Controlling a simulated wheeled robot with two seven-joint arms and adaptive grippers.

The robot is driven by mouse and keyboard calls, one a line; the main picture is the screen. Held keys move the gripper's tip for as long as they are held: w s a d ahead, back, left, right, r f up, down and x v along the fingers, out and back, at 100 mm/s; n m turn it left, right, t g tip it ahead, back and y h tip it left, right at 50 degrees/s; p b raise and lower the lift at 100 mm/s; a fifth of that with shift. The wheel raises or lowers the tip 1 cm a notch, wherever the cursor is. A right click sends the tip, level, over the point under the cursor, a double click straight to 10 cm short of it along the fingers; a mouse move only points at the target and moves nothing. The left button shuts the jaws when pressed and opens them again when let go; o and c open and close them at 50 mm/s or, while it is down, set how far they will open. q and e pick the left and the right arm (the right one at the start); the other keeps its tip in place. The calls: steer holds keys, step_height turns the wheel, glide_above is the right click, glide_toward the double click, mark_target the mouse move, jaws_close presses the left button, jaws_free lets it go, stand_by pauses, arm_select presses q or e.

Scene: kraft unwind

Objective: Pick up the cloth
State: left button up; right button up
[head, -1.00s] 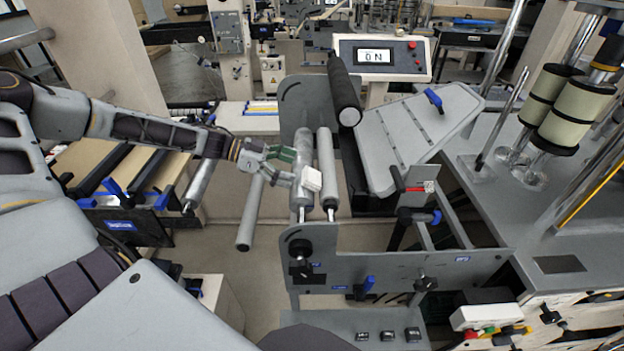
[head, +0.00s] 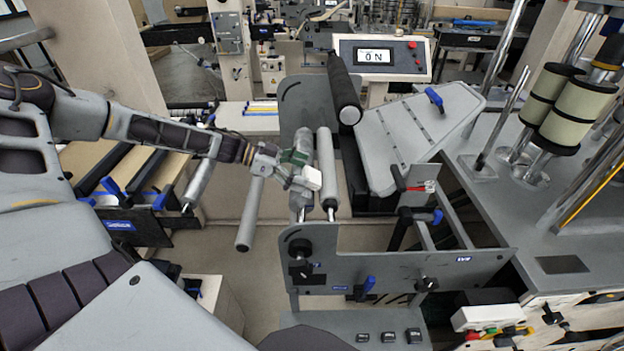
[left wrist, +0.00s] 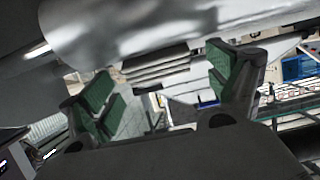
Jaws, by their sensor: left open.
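The cloth (head: 312,178) is a small white folded piece at the two upright-looking grey rollers of the machine. My left gripper (head: 297,170) is just left of the cloth, its green-padded fingers apart, close to it and in front of the left roller (head: 302,205). I cannot tell whether the fingers touch the cloth. In the left wrist view my left gripper (left wrist: 165,95) is open, with a large grey roller (left wrist: 150,35) across the top. The cloth cannot be made out clearly there. My right gripper is not in view.
The machine's grey side plate (head: 380,270) stands in front of the rollers. A grey bar (head: 250,215) juts out on the left. A black roller (head: 344,90) is behind, and a sloping grey panel (head: 410,135) is to the right.

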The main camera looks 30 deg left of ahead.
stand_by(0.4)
arm_select(q)
steer(key=c, duration=1.1)
steer(key=shift+r, duration=0.2)
step_height(320, 180, up, 10)
steer(key=shift+f, duration=0.2)
stand_by(0.3)
stand_by(0.4)
stand_by(0.5)
